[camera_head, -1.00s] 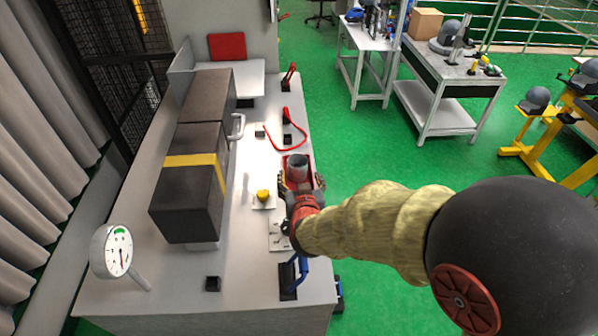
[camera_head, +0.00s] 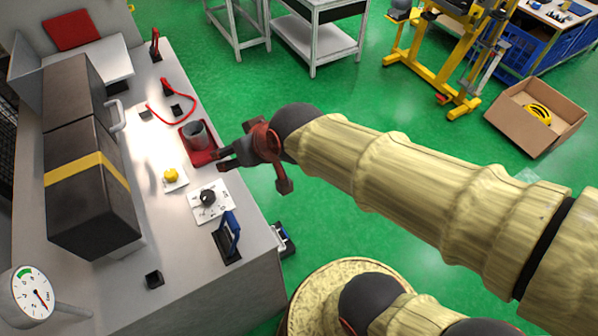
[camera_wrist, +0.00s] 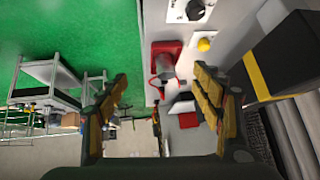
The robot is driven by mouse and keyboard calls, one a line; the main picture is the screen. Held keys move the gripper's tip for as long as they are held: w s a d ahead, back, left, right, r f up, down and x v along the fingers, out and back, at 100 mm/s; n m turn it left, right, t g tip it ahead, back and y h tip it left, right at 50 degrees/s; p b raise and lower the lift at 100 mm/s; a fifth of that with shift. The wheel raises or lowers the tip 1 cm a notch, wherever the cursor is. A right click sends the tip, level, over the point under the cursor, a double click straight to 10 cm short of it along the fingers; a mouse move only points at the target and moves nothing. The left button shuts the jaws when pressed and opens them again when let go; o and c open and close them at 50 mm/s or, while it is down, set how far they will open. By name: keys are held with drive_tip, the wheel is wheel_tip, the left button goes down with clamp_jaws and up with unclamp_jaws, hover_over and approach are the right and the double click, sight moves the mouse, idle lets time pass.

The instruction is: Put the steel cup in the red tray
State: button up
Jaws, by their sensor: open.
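The steel cup (camera_head: 196,134) is a grey cylinder standing in the red tray (camera_head: 207,157) near the right edge of the bench. My gripper (camera_head: 222,159) is open and empty, at the right side of the tray and apart from the cup. In the wrist view the cup (camera_wrist: 165,66) and the red tray (camera_wrist: 156,49) show ahead between and beyond the open fingers (camera_wrist: 163,100). Whether the cup rests fully on the tray floor is hard to tell.
A yellow button (camera_head: 171,175), a black knob on a white plate (camera_head: 208,197) and a blue-handled lever (camera_head: 232,235) sit nearer on the bench. A red cable (camera_head: 168,112) lies behind the tray. A dark box with a yellow stripe (camera_head: 88,170) stands left.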

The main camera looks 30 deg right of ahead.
drive_tip(key=s+d+g+h, duration=0.1)
drive_tip(key=s+d, duration=0.2)
drive_tip(key=s, duration=0.3)
drive_tip(key=s+d+r+m+g+h, duration=0.1)
drive_tip(key=s+d, duration=0.3)
drive_tip(key=s, duration=0.2)
drive_tip(key=shift+s+d+r+g, duration=0.15)
drive_tip(key=shift+s+r+g, duration=0.15)
drive_tip(key=shift+s, duration=0.1)
drive_tip(key=shift+f, duration=0.1)
wheel_tip(320, 180, down, 12)
drive_tip(key=b, duration=1.2)
